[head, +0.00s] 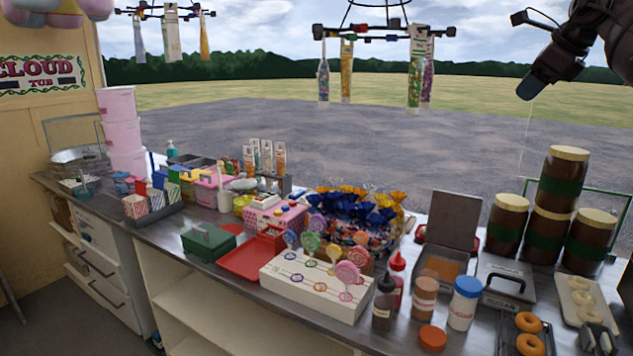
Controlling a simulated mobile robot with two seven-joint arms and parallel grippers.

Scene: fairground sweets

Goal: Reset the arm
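My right gripper (533,86) is at the upper right, high in the air above the counter's right end and well clear of everything on it. It is dark and seen from the side, with its fingertips pointing down and left. Its fingers overlap in this view, so I cannot tell whether they are apart. I see no object clearly held in it. A thin pale line hangs below it; I cannot tell what it belongs to. My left gripper is not in view.
The metal counter (238,268) is crowded. Stacked brown jars (562,175) stand below my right gripper. A lollipop stand (312,285), squeeze bottles and doughnuts (528,322) are at the front. Hanging racks (385,32) carry sweet tubes at the top centre. Open air surrounds the gripper.

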